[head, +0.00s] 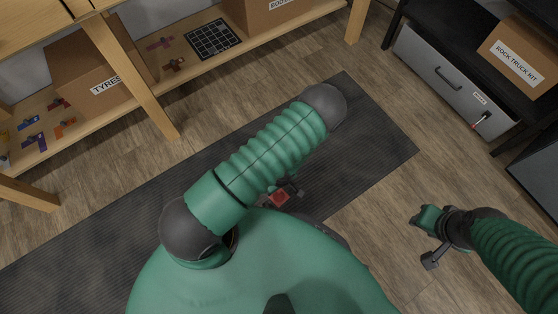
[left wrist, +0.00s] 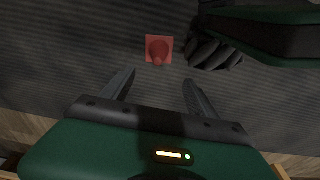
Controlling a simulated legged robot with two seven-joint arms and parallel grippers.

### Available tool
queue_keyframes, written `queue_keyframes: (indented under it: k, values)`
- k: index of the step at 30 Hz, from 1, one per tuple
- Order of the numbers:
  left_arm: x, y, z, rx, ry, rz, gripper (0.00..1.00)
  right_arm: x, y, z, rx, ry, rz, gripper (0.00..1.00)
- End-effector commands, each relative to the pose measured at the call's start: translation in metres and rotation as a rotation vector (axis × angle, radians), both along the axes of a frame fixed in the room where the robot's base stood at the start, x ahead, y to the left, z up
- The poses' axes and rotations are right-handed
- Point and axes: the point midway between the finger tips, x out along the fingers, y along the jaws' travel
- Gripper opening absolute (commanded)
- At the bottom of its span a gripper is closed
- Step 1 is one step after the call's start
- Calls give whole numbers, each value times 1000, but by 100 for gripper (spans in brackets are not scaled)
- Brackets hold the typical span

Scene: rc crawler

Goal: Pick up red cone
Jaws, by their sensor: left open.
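The red cone (left wrist: 158,50) has a square base and stands on the dark mat, seen from above in the left wrist view. My left gripper (left wrist: 160,78) is open and empty, its two fingers spread below the cone in the picture, with the cone just past the gap between the tips. In the head view a bit of the red cone (head: 279,198) shows beside my left arm, which hides most of that gripper. My right gripper (head: 430,240) hangs over the wood floor at the right, away from the cone; its jaw opening is unclear.
The dark mat (head: 375,130) lies on the wood floor. A wooden shelf at the top left holds a TYRES box (head: 95,75), a black grid tray (head: 213,39) and small coloured parts. A black shelf at the right holds a grey drawer (head: 445,75) and a ROCK TRUCK KIT box (head: 518,55).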

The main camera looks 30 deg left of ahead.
Motion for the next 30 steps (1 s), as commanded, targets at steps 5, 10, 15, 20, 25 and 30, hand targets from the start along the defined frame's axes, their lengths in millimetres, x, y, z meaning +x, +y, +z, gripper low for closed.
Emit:
queue_keyframes:
  k: [5, 10, 15, 20, 25, 30]
  values:
    - [1, 6, -56, 1, 3, -2, 69, 0, 0, -37, 0, 1, 0, 36]
    - [4, 8, -78, 1, 1, -2, 69, 0, 0, -48, 0, 1, 1, 36]
    - [6, 5, -102, 0, 1, -5, 69, 0, 1, -71, 0, 1, 1, 36]
    - [9, 4, -128, 1, 1, -3, 69, -1, 1, -96, 0, 1, 0, 36]
    - [10, 5, -131, 1, 1, -2, 69, 0, 1, -96, 0, 1, 0, 36]
    - [9, 5, -130, 1, 1, -2, 63, 0, 1, -95, 0, 1, 1, 36]
